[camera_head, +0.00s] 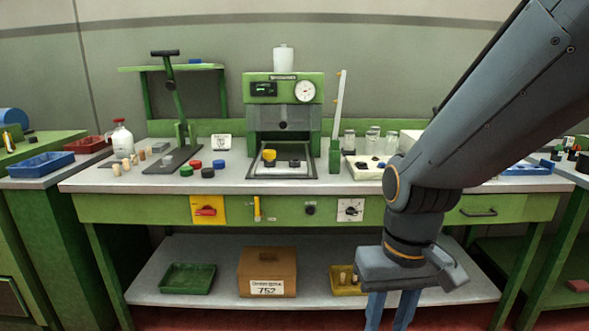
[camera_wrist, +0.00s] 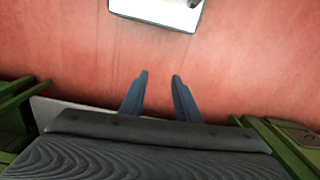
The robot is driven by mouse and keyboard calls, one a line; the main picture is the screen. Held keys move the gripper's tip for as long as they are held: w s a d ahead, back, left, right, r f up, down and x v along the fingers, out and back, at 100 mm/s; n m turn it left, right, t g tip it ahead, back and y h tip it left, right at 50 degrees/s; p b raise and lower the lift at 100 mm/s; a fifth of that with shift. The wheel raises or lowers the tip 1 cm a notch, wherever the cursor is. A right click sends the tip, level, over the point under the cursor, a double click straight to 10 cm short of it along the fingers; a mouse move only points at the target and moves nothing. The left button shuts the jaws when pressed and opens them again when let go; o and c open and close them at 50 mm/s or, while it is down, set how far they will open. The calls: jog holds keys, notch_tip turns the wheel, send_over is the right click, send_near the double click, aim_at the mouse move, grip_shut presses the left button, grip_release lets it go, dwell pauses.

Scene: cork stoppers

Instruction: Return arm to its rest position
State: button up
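My gripper (camera_head: 393,310) hangs at the end of my grey arm, pointing down in front of the bench at lower-shelf height, in the right half of the head view. In the wrist view, its two blue-grey fingers (camera_wrist: 160,78) stand apart with only the red floor between them. The gripper is open and empty. The fingertips reach the bottom edge of the head view. My arm comes in from the upper right and hides part of the bench's right side.
The green bench (camera_head: 130,209) carries a press (camera_head: 283,117), corks (camera_head: 126,165), coloured caps (camera_head: 207,173) and glass jars (camera_head: 372,140). Its lower shelf (camera_head: 225,295) holds a green tray (camera_head: 187,279), a brown box (camera_head: 267,265) and a yellow tray (camera_head: 340,287) with corks.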

jog(key=d+r+m+p, duration=0.1)
jog(key=d+r+p, duration=0.3)
jog(key=p, duration=0.4)
jog(key=shift+s+r, duration=0.3)
jog(key=shift+d, duration=0.1)
dwell(0.5)
